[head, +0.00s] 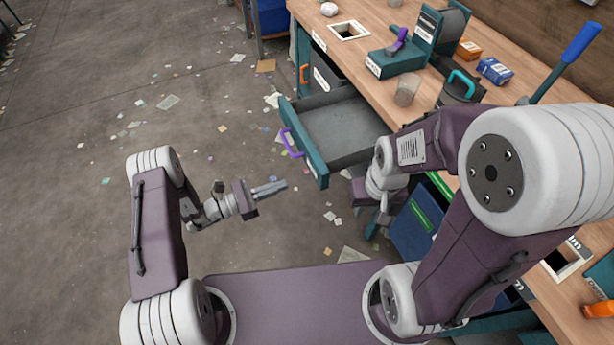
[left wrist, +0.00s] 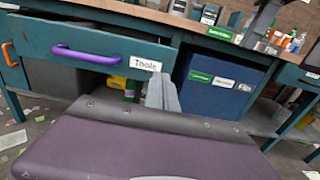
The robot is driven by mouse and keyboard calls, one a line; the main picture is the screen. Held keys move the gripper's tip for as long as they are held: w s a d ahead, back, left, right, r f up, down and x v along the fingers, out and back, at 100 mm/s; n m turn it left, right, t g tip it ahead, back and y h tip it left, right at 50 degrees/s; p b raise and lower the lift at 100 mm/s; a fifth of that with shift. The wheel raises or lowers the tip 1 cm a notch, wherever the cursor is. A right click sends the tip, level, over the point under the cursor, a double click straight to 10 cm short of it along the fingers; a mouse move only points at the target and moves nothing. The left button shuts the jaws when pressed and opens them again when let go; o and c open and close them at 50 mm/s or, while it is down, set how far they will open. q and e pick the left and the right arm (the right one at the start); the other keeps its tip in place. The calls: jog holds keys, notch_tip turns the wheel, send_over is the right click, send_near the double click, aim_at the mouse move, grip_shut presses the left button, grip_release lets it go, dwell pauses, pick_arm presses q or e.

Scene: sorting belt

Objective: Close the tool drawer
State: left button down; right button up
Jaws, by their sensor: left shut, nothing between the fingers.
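The tool drawer (head: 313,168) is pulled out from the bench, with a teal front, purple handle and grey, seemingly empty inside. In the left wrist view its front (left wrist: 120,57) bears a "Tools" label (left wrist: 145,64) and the purple handle (left wrist: 88,56). My left gripper (head: 270,188) is shut and empty, left of the drawer front and apart from it in the head view. Its fingers (left wrist: 162,95) show below the label in the left wrist view. My right gripper (head: 383,216) is near the drawer's right side, mostly hidden by its own wrist; its jaws are unclear.
The wooden bench top (head: 375,65) holds a teal device (head: 395,62), a clear cup (head: 407,90) and small boxes (head: 494,70). A blue bin (head: 412,228) stands under the bench. Another drawer with an orange handle (head: 304,74) is beyond. Paper scraps litter the open floor at left.

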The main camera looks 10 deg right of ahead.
aim_at(317, 173)
pick_arm(q)
jog(key=x, duration=0.9)
jog(key=shift+w+d+f, duration=0.1)
jog(key=shift+d, duration=0.1)
pick_arm(e)
jog(key=shift+f, duration=0.25)
